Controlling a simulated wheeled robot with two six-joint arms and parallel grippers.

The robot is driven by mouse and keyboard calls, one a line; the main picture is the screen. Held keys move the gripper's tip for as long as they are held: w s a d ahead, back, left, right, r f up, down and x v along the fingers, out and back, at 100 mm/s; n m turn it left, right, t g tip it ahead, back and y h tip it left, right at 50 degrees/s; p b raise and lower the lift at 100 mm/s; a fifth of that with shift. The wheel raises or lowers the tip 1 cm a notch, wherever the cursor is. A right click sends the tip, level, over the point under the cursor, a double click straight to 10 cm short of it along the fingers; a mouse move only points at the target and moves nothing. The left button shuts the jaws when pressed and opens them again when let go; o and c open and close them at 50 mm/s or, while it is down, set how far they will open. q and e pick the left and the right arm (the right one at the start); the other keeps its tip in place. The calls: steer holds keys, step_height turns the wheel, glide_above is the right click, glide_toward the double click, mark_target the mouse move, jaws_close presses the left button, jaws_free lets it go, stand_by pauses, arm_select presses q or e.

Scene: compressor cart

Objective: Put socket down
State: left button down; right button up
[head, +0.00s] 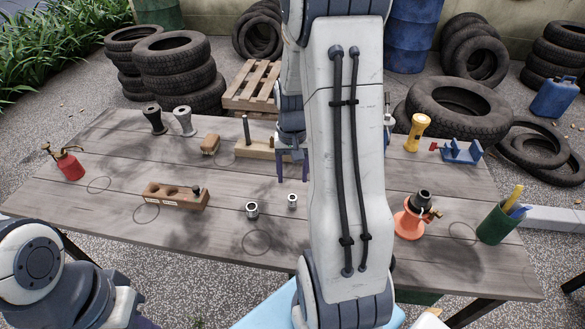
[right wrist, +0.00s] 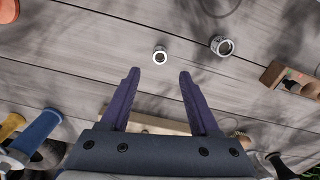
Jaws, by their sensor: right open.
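Two metal sockets stand on the grey plank table (head: 110,225), apart from each other. The smaller socket (head: 292,200) also shows in the right wrist view (right wrist: 160,56), just beyond my fingertips and in line with the gap between them. The larger socket (head: 252,210) is to its left in the head view and also shows in the right wrist view (right wrist: 222,46). My right gripper (head: 293,178) is open and empty, behind the smaller socket; its spread fingers also show in the right wrist view (right wrist: 159,74). My left gripper is out of view.
A wooden block with holes (head: 165,202) holds a dark piece at its right end. A wooden base with a peg (head: 255,150) stands behind. An orange-based item (head: 408,224), green cup (head: 493,228), yellow flashlight (head: 417,132) and red oil can (head: 70,167) surround the work area.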

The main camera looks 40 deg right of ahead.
steer(key=s+a+r+n, duration=0.1)
steer(key=a+r+n, duration=0.2)
steer(key=a, duration=0.7)
steer(key=s+a+r+n, duration=0.1)
steer(key=a+r+n, duration=0.3)
steer(key=a, duration=0.5)
steer(key=s+a+r+n+y, duration=0.1)
steer(key=s+a+r+n, duration=0.1)
steer(key=s+a+n, duration=0.6)
steer(key=s+a, duration=0.3)
steer(key=s, duration=0.3)
steer(key=shift+a+r, duration=0.15)
steer(key=shift+a, duration=0.25)
